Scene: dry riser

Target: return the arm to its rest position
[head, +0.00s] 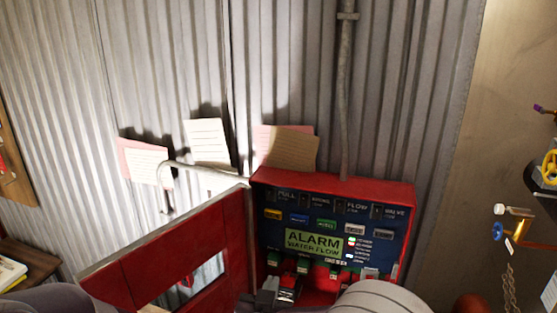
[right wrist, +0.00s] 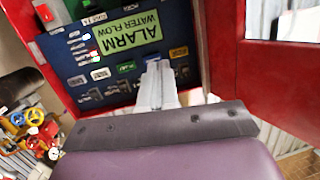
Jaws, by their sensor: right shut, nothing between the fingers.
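My right gripper (head: 267,288) is low in the middle of the head view, in front of the lower left part of an open red alarm cabinet (head: 335,184). In the right wrist view the pale fingers of the right gripper (right wrist: 157,84) are together and empty, pointing toward the blue panel (right wrist: 105,75). I cannot tell whether they touch it. A rounded part of my arm covers the cabinet's lower right in the head view. My left gripper is not in view.
The cabinet's red door (head: 165,245) with a window swings open to the left. Paper notes (head: 208,142) and a grey conduit (head: 344,95) are on the corrugated wall. Valves (head: 545,170) and a chain (head: 509,285) are at the right. A wooden shelf (head: 30,258) is at the left.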

